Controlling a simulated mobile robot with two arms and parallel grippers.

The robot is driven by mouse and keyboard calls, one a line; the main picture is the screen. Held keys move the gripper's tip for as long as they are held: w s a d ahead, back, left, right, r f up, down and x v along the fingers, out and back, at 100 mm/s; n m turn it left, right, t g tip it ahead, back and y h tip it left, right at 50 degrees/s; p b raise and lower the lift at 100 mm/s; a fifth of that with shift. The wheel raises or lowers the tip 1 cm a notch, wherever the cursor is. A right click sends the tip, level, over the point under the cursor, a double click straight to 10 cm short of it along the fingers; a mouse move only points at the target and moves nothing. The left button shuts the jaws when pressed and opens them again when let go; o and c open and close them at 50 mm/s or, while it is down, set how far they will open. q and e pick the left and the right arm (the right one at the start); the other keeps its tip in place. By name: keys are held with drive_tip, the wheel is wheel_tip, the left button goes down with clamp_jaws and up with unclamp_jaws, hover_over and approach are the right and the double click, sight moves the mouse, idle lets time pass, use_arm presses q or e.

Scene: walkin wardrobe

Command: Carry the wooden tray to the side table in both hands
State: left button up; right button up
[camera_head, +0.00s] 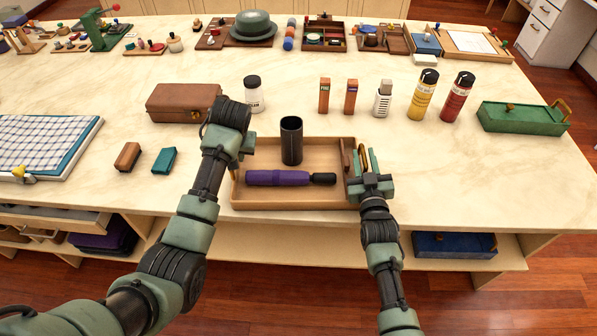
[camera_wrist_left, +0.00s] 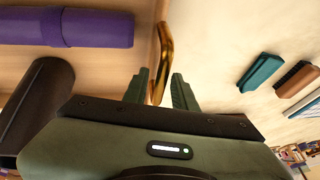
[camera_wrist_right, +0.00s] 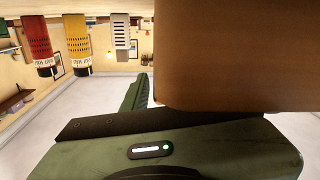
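The wooden tray (camera_head: 290,198) sits on the pale counter near its front edge. It holds a dark upright cup (camera_head: 291,141), a lying purple cylinder (camera_head: 285,178) with a black end, and a brown block (camera_head: 348,157) at its right end. My left gripper (camera_wrist_left: 158,85) is at the tray's left end, fingers apart on either side of a brass handle (camera_wrist_left: 165,50); my arm partly hides it in the head view. My right gripper (camera_head: 366,160) is open at the right end, by the other brass handle (camera_head: 362,152). In the right wrist view a brown surface hides one finger. I cannot identify the side table.
A brown case (camera_head: 184,103) and white bottle (camera_head: 254,95) stand behind the tray. Yellow (camera_head: 423,95) and red (camera_head: 457,97) canisters and a green tray (camera_head: 520,119) are to the right. Brown and teal blocks lie left. Wooden floor shows beyond the counter's front.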

use_arm(q)
clamp_jaws()
use_arm(e)
clamp_jaws()
use_arm(q)
drive_tip(key=shift+a, duration=0.1)
use_arm(e)
drive_tip(key=shift+d, duration=0.1)
idle(0.7)
